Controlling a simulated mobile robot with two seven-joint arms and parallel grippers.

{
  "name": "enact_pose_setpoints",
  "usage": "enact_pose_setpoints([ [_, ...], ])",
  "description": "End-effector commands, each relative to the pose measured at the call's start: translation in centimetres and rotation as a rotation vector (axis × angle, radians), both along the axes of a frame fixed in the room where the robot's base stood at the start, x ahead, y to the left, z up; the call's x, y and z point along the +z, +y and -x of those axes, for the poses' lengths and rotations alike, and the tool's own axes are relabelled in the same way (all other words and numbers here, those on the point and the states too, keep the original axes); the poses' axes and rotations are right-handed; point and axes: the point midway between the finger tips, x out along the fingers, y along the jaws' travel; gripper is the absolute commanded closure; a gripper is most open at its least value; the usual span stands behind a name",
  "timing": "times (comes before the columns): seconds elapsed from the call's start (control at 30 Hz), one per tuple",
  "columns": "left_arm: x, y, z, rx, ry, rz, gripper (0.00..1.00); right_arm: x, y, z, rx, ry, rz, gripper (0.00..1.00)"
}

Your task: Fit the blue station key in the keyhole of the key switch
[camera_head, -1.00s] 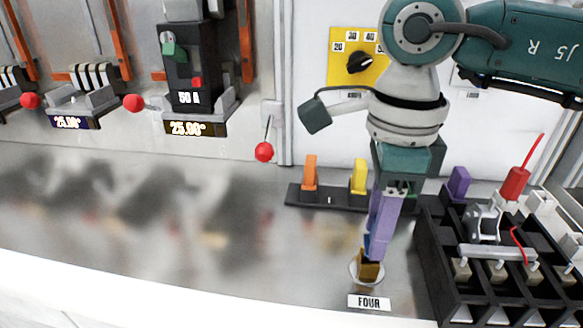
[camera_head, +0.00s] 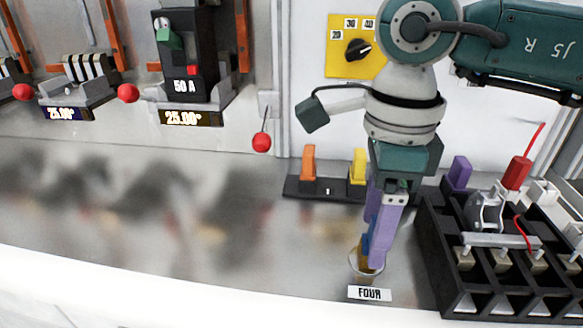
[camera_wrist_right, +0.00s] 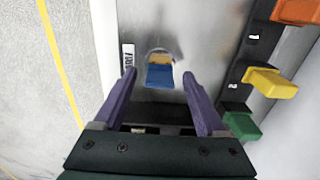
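The blue station key (camera_wrist_right: 160,76) stands at the brass piece of the key switch (camera_wrist_right: 159,58), on a round pale plate beside the label FOUR. How deep it sits in the keyhole cannot be seen. In the head view a bit of the blue key (camera_head: 366,243) shows between the purple fingers, above the round plate of the key switch (camera_head: 355,270). My right gripper (camera_wrist_right: 159,78) is open around the key, with a gap on each side in the wrist view; it points down at the switch in the head view (camera_head: 371,256). My left gripper is out of view.
A dark rack (camera_head: 330,190) with orange (camera_head: 308,163) and yellow (camera_head: 358,166) keys stands behind; a green key (camera_wrist_right: 241,123) shows in the wrist view. A black compartment tray (camera_head: 440,285) stands close on the right. The metal counter (camera_head: 200,215) on the left is clear.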

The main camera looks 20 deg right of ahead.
Motion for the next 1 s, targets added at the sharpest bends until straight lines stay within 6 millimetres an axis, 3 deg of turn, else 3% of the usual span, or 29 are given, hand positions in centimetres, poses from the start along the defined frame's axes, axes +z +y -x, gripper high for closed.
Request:
enact_pose_setpoints([
  [0.33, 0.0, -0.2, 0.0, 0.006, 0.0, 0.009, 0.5, 0.6, 0.0, -0.1, 0.001, -0.003, -0.001, 0.24],
  [0.73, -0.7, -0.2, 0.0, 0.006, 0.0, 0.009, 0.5, 8.0, 0.0, -0.1, 0.001, -0.006, 0.0, 0.24],
  [1.0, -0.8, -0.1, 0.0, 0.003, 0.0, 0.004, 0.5, 10.0, 0.0, 0.0, 0.0, 0.0, 0.0, 0.24],
])
